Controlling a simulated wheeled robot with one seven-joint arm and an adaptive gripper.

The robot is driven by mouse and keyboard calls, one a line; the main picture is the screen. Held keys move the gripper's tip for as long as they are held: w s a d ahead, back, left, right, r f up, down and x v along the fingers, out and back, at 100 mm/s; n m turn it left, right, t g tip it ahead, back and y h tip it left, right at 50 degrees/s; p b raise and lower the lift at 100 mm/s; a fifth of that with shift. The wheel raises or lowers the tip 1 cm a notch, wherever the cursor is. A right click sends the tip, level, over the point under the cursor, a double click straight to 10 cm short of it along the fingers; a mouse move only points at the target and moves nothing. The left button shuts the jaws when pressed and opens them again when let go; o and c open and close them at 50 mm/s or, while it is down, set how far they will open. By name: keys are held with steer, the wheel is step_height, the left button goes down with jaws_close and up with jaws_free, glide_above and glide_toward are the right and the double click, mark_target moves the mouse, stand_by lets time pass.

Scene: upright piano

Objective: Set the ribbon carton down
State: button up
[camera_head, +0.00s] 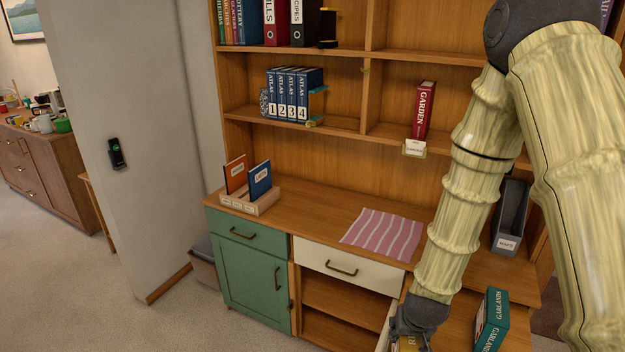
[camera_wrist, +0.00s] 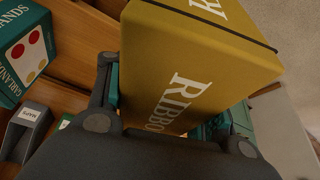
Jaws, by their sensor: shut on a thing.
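The ribbon carton (camera_wrist: 205,60) is a mustard-yellow box with white lettering and a dark band. It fills the middle of the wrist view, tilted, between the fingers. In the head view only a small yellow bit of it (camera_head: 408,343) shows at the bottom edge, below my gripper (camera_head: 418,322). My gripper (camera_wrist: 172,105) is shut on the carton, with a finger on either side. The carton's underside and what lies beneath it are hidden.
A teal garlands box (camera_head: 492,320) stands right of my gripper. A grey file holder (camera_head: 511,218) stands behind it. A pink striped cloth (camera_head: 384,233) lies on the wooden counter, with bare wood to its left. Below the cream drawer (camera_head: 345,267) is an open compartment (camera_head: 340,299).

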steer(key=a+f+n+y, duration=0.1)
steer(key=a+f+n, duration=0.2)
steer(key=a, duration=0.7)
steer(key=shift+w+a+f, duration=0.25)
steer(key=shift+a+f, duration=0.1)
steer(key=shift+f, duration=0.15)
